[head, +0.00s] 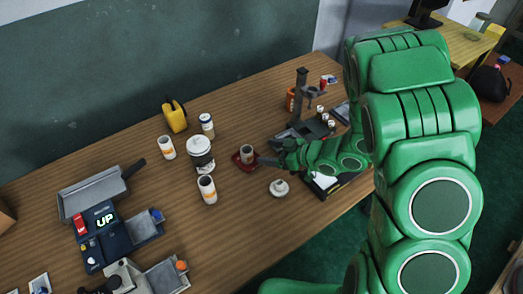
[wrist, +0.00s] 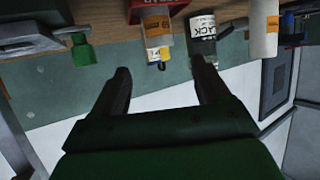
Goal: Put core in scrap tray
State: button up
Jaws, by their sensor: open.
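A short brown-grey cylinder (head: 247,153), which looks like the core, stands upright on the small red tray (head: 237,159) in the middle of the table. The red tray looks to be the scrap tray; its red side with pale lettering shows at the top edge of the wrist view (wrist: 146,10). My gripper (head: 264,161) is just to the right of the tray in the head view. In the wrist view its two fingers (wrist: 160,68) are apart with nothing between them. The core cannot be made out in the wrist view.
A pale round piece (head: 279,188) lies in front. A splicer-like device (head: 100,220) is at left, a stand (head: 300,95) behind my arm.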

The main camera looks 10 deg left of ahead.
jog(key=shift+v, duration=1.1)
